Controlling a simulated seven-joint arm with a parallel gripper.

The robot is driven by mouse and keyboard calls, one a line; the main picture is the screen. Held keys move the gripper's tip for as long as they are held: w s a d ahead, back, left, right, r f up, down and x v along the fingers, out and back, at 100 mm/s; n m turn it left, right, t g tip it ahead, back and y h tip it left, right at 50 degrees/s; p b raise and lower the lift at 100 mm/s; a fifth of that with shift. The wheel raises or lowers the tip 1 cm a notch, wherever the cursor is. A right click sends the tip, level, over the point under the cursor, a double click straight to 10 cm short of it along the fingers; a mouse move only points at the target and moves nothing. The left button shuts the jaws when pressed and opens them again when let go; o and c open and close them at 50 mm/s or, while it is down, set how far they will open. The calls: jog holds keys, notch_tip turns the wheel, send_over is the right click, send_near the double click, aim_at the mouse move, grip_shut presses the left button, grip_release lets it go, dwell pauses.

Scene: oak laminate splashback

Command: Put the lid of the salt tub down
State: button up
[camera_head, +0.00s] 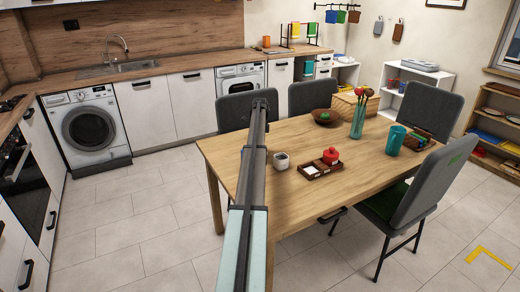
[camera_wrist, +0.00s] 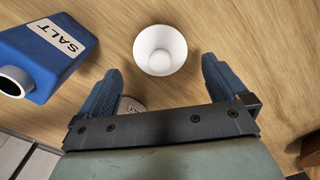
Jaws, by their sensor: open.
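The salt tub (camera_wrist: 45,60) is a blue container with a white SALT label, at the upper left of the wrist view. A dark round opening with a pale rim shows at its left end. A white round piece (camera_wrist: 160,50) with a smaller round centre is on the wood surface, beyond and between my fingertips. I cannot tell whether it is the lid. My gripper (camera_wrist: 161,66) is open, its two blue fingers apart with nothing held between them. The tub lies outside the left finger. I cannot make out the tub in the head view.
In the head view, the dining table (camera_head: 235,148) carries a small pale cup (camera_head: 281,161), a brown caddy (camera_head: 312,172) with a red pot (camera_head: 330,156), and a teal vase (camera_head: 357,122). Grey chairs (camera_head: 425,185) surround it.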

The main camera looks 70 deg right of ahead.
notch_tip(320, 180, up, 8)
dwell(0.4)
jog(key=shift+f, duration=0.15)
